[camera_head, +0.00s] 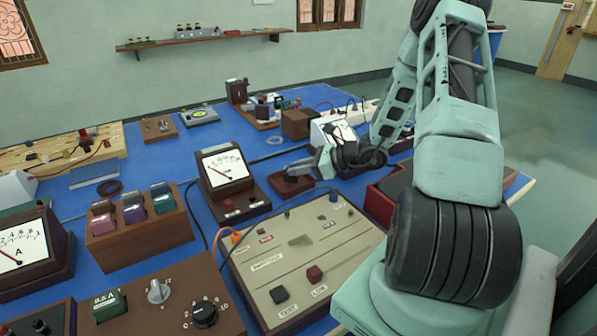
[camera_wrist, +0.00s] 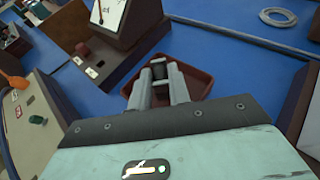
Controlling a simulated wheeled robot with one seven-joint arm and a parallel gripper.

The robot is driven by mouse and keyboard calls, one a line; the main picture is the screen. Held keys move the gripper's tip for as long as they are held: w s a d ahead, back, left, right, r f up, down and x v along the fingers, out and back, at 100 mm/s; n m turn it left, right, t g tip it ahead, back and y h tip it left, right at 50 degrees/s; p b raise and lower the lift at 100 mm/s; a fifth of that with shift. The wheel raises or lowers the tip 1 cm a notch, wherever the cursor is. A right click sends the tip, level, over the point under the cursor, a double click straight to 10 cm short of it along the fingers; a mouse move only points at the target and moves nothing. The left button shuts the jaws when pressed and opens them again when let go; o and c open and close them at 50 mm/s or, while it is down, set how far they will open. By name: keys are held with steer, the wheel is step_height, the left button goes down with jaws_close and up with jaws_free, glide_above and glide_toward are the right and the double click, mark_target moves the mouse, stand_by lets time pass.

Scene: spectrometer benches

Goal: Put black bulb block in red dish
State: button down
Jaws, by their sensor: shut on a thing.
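My gripper (camera_head: 302,169) reaches in from the right over the blue bench. In the wrist view my gripper (camera_wrist: 160,72) is shut on the black bulb block (camera_wrist: 159,71), a small dark piece between the fingertips. The red dish (camera_wrist: 203,80) lies behind and below the fingers in the wrist view, with its rim showing on both sides. In the head view the red dish (camera_head: 292,188) is just under the fingertips. The block is hard to make out in the head view. I cannot tell whether it touches the dish floor.
A meter (camera_head: 226,180) in a wooden case stands left of the dish. A large beige control panel (camera_head: 297,255) lies in front of it. A wooden box (camera_head: 297,124) and a white-faced meter (camera_head: 335,132) stand behind. Bare blue bench lies left of the box.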

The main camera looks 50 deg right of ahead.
steer(key=shift+f, duration=0.5)
steer(key=shift+f, duration=0.1)
steer(key=c, duration=1.3)
jaws_free()
